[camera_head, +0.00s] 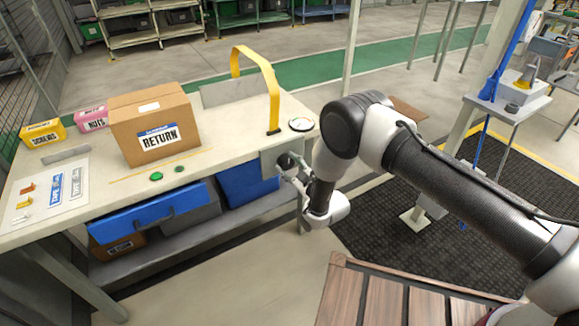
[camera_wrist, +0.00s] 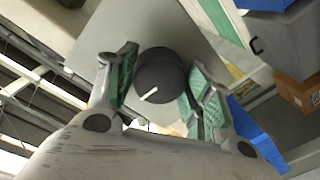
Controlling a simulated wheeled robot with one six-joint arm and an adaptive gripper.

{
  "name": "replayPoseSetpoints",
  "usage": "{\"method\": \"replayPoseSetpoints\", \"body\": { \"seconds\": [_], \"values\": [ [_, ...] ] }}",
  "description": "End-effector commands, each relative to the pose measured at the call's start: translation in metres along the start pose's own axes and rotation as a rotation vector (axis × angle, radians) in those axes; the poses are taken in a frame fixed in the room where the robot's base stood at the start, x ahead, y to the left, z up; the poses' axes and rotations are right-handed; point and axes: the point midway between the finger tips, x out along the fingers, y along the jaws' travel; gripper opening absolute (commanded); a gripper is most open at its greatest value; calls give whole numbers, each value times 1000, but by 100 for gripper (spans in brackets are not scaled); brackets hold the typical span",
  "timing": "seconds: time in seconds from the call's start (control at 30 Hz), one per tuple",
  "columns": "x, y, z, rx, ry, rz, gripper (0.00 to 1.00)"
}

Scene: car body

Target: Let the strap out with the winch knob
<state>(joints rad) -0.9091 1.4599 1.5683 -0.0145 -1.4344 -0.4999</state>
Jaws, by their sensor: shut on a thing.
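The winch knob (camera_wrist: 158,72) is dark and round, with a white mark that points to the lower left in the wrist view. In the head view the knob (camera_head: 284,161) shows dark against a grey plate on the bench's right end. My gripper (camera_wrist: 163,80) has its green-padded fingers on either side of the knob, shut on it. In the head view my gripper (camera_head: 297,176) is partly hidden by my wrist. The yellow strap (camera_head: 262,66) stands in an arch over the back right of the bench, its near end at a dark base.
A round white dial (camera_head: 301,124) sits on the bench corner above the knob. A cardboard RETURN box (camera_head: 152,120) stands on the bench (camera_head: 215,130). A slatted wooden surface (camera_head: 400,297) lies at the front right.

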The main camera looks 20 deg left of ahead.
Motion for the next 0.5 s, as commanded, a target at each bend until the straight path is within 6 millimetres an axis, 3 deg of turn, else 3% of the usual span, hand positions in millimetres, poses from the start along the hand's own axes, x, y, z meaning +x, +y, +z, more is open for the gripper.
{"method": "replayPoseSetpoints", "body": {
  "seconds": [0.5],
  "values": [
    [-1,0,1,-488,-35,-8,27]
  ]
}}
